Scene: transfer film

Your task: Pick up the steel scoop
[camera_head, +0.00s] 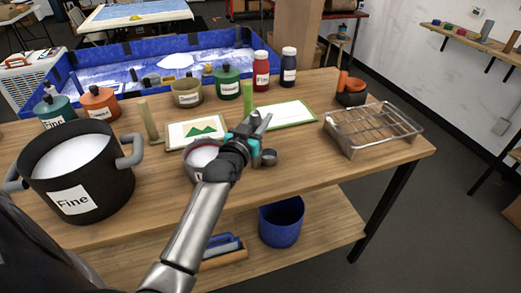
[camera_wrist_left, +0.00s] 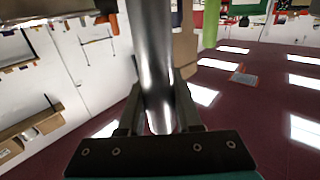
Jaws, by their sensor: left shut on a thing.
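My left gripper (camera_head: 256,128) reaches over the wooden table, with its arm coming up from the bottom of the head view. It is shut on the steel scoop, whose shiny rounded metal part (camera_wrist_left: 157,70) runs between the two fingers in the left wrist view. In the head view the scoop is mostly hidden by the gripper. A small grey round piece (camera_head: 268,157) shows just beside the gripper; I cannot tell if it belongs to the scoop. My right gripper is not in view.
A black pot labelled Fine (camera_head: 80,175) stands at left. A bowl (camera_head: 200,158) is partly behind my arm. A picture card (camera_head: 197,132), a white board (camera_head: 287,114) and green upright post (camera_head: 248,100) are close by. A wire rack (camera_head: 375,128) stands at right.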

